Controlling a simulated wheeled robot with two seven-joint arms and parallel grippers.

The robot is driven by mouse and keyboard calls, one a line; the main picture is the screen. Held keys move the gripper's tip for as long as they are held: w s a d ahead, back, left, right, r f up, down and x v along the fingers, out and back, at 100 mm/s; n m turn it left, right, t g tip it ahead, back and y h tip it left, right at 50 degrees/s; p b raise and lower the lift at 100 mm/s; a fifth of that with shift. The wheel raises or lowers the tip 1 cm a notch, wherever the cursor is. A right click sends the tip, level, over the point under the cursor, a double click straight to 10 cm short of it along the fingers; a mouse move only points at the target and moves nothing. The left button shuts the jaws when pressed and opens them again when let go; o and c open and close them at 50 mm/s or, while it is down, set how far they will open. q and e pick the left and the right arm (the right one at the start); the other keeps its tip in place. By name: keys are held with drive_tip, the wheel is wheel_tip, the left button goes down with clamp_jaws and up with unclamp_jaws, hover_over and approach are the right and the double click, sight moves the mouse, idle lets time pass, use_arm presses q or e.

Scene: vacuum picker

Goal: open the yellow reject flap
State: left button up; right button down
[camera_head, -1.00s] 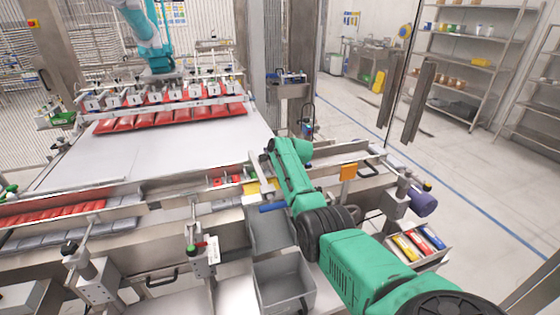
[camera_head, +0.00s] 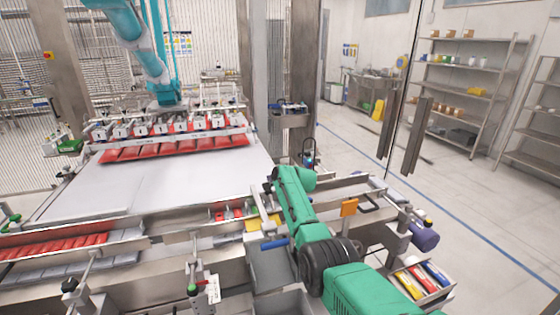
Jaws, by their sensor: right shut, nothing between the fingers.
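The yellow flap (camera_head: 263,223) is a small yellow piece at the near edge of the conveyor, partly hidden by my right gripper and arm. Whether it is open or shut is hard to tell. My right gripper (camera_head: 264,207) hangs at the end of the green arm, right above and beside the yellow piece. Its fingers are shut and empty; whether they touch the flap cannot be told. My left gripper is not in view.
A blue bar (camera_head: 274,243) and a grey bin (camera_head: 272,270) lie just below the flap. An orange plate (camera_head: 349,207) stands to the right of my arm. Red packs (camera_head: 180,148) hang under the picker at the back. A tray (camera_head: 447,289) with coloured items stands at the right.

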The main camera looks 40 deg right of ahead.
use_arm(q)
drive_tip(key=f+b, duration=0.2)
drive_tip(key=b, duration=0.1)
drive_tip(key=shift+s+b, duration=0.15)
drive_tip(key=shift+b, duration=0.25)
use_arm(e)
wheel_tip(320, 180, up, 11)
drive_tip(key=s+d, duration=0.1)
drive_tip(key=s, duration=0.1)
drive_tip(key=shift+s+d+f, duration=0.15)
drive_tip(key=shift+d, duration=0.1)
